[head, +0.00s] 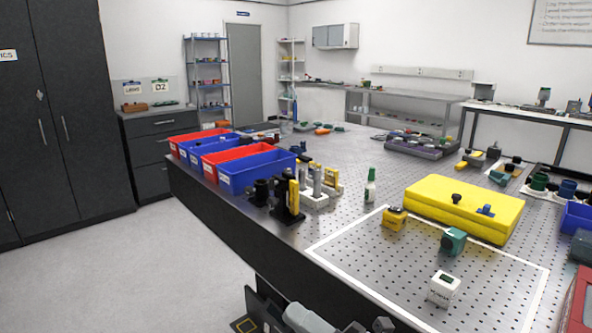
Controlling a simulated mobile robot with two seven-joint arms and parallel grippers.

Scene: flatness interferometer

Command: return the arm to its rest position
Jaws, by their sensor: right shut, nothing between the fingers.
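My right gripper (262,309) is low at the bottom edge of the head view, beside and below the near edge of the optical table. Its dark jaws are shut and hold nothing. Part of my grey right arm shows just right of it, cut off by the frame. The gripper is apart from every object on the table. My left gripper is not in view.
The perforated optical table (340,195) fills the middle and right. Red and blue bins (262,181), black mounts, a green-white bottle (370,187), a yellow case (450,203) and a white cube (443,291) stand on it. Floor (110,265) at left is clear.

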